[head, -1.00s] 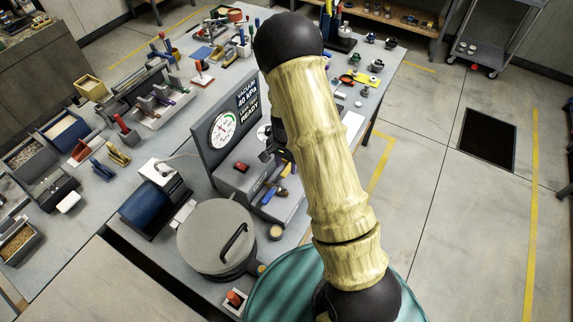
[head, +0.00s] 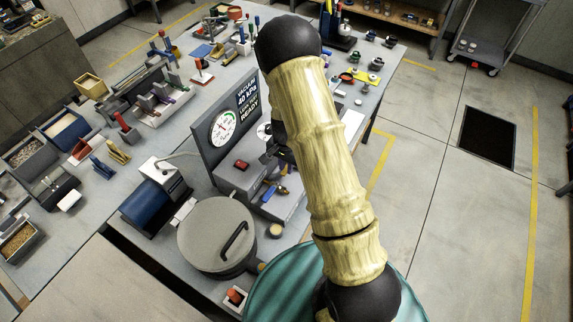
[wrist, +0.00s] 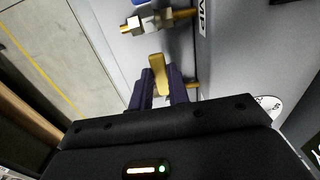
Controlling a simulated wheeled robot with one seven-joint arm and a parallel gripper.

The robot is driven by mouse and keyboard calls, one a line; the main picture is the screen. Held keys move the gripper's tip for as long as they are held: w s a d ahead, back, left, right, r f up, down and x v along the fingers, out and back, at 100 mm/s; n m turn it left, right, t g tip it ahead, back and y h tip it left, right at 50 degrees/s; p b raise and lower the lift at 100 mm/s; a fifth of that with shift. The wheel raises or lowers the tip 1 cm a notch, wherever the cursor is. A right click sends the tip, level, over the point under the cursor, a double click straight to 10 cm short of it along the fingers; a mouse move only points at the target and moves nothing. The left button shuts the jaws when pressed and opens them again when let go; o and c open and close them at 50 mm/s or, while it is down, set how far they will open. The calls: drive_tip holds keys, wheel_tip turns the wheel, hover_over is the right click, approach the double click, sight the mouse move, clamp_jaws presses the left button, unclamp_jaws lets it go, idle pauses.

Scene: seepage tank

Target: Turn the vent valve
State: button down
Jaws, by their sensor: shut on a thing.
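In the wrist view my gripper (wrist: 161,74) has its two dark purple fingers on either side of a flat brass-yellow lever (wrist: 157,64) and is shut on it. This lever appears to be the vent valve's handle; its label is not readable here. A short brass pipe end (wrist: 192,91) shows just right of the fingers. In the head view my gripper (head: 276,145) is at the grey panel unit, mostly hidden behind my arm, and the lever is hidden.
A second brass valve (wrist: 155,20) with a blue handle sits close beside the fingers; it also shows in the head view (head: 272,191). The panel carries a round gauge (head: 224,128) and a red switch (head: 241,164). A lidded grey pot (head: 212,232) stands in front.

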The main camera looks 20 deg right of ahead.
drive_tip(key=shift+d, duration=0.1)
drive_tip(key=n+b, duration=0.1)
drive_tip(key=s+d+n+b, duration=0.1)
drive_tip(key=n, duration=0.1)
drive_tip(key=d+n+b, duration=0.1)
drive_tip(key=n, duration=0.1)
drive_tip(key=shift+s+f, duration=0.1)
drive_tip(key=shift+s, duration=0.05)
drive_tip(key=d+n, duration=0.1)
drive_tip(key=n, duration=0.1)
drive_tip(key=d+n+b, duration=0.1)
drive_tip(key=n, duration=0.1)
drive_tip(key=shift+s+d+n+b, duration=0.15)
drive_tip(key=shift+n+b, duration=0.15)
drive_tip(key=n, duration=0.1)
drive_tip(key=d+n, duration=0.1)
drive_tip(key=n, duration=0.1)
drive_tip(key=d+n, duration=0.1)
drive_tip(key=shift+w+d+n, duration=0.1)
drive_tip(key=shift+w+n, duration=0.2)
drive_tip(key=shift+w+d+n+p, duration=0.15)
drive_tip(key=shift+w+d+n, duration=0.2)
drive_tip(key=shift+n, duration=0.6)
drive_tip(key=shift+w+d+n+p, duration=0.2)
drive_tip(key=shift+d+n, duration=0.15)
drive_tip(key=shift+n, duration=0.6)
drive_tip(key=c, duration=1.3)
unclamp_jaws()
drive_tip(key=shift+c, duration=0.2)
drive_tip(key=shift+r, duration=0.2)
